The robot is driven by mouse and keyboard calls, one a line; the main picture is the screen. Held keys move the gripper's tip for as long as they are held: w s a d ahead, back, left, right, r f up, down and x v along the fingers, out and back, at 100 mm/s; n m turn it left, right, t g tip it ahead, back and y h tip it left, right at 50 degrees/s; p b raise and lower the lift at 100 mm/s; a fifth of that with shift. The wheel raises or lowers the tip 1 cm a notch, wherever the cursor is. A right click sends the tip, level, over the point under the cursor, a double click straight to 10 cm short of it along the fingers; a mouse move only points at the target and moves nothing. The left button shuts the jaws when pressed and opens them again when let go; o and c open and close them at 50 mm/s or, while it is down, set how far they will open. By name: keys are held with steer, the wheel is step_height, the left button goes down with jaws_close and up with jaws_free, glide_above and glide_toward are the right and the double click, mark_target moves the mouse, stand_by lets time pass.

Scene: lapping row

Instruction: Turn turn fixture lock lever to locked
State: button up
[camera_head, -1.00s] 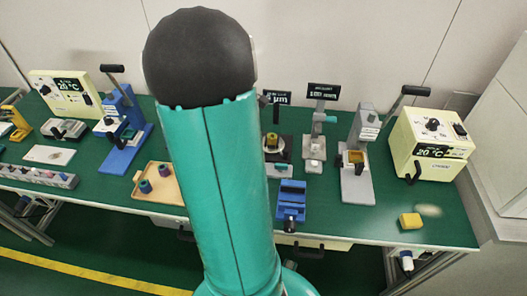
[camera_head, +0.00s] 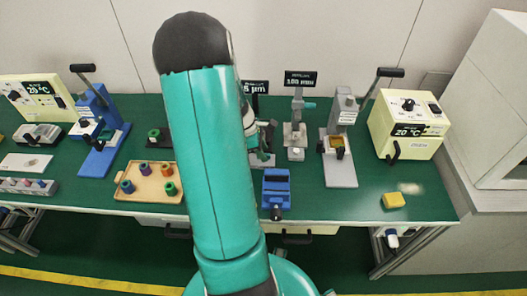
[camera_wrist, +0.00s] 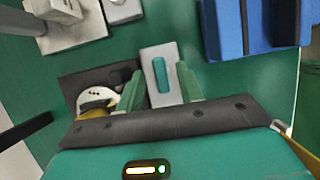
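A teal lever (camera_wrist: 160,75) lies on a light grey plate (camera_wrist: 152,55) in the wrist view. I take it for the fixture lock lever; no locked marking is readable. My gripper (camera_wrist: 159,88) is open, with one green finger on each side of the lever. A gap shows between the lever and each finger; their height difference is unclear. Left of the plate is a dark fixture base (camera_wrist: 75,82) with a round white-and-brass part (camera_wrist: 97,102), partly hidden by my gripper body. In the head view my arm hides most of this fixture.
A blue fixture (camera_head: 276,185) stands right of my arm, with grey stands (camera_head: 340,165) beyond it. A wooden tray (camera_head: 150,183) holding several spools lies to the left. A yellow block (camera_head: 394,200) and a cream heater box (camera_head: 408,130) are at the right.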

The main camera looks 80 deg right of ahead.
steer(key=shift+s+f, duration=0.2)
steer(key=shift+f, duration=0.25)
jaws_close()
